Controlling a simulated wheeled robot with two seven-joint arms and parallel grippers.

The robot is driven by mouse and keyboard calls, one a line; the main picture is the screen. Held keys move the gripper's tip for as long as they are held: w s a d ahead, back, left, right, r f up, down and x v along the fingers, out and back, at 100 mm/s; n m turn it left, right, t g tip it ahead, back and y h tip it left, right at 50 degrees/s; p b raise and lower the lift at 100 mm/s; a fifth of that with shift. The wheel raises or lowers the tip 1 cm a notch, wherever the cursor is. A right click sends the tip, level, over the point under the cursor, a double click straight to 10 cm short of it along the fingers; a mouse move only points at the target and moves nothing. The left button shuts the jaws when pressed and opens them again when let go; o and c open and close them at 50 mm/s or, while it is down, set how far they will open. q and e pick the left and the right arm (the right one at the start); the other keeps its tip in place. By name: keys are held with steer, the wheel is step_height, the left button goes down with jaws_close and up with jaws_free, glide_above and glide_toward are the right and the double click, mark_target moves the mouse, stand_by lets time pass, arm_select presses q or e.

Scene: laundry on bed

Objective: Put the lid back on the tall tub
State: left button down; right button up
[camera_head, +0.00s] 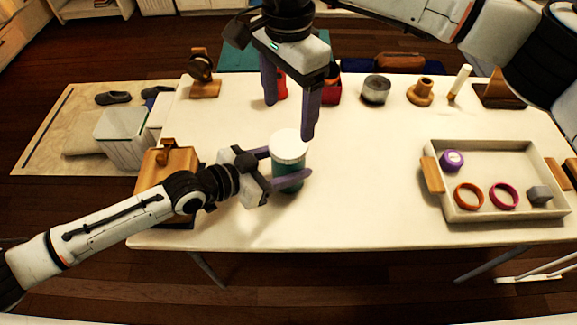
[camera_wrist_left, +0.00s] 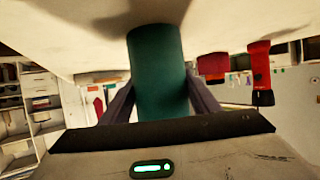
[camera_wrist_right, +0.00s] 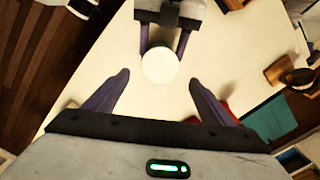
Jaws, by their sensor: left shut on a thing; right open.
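The tall tub (camera_head: 288,178) is a dark green cylinder standing upright on the table. Its white lid (camera_head: 289,143) sits on top; I cannot tell whether it is fully seated. My left gripper (camera_head: 287,174) is shut on the tub's body from the left, below the lid. The left wrist view shows the green tub (camera_wrist_left: 158,75) between its fingers. My right gripper (camera_head: 289,119) points down above the tub, open and empty. In the right wrist view the round white lid (camera_wrist_right: 160,65) lies just beyond and between the open fingers, apart from them.
A tray (camera_head: 500,216) with rings, a purple roll and a grey cube stands at the right. Wooden stands (camera_head: 205,88), a grey tin (camera_head: 376,90) and red items (camera_head: 331,90) line the back. A wooden stand (camera_head: 172,160) is at the left edge. The table's middle is clear.

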mark_target(288, 143)
steer(key=shift+m, duration=1.4)
steer(key=shift+f, duration=4)
steer(key=c, duration=1.1)
steer(key=m, duration=0.8)
steer(key=o, duration=1.1)
steer(key=shift+o, duration=0.2)
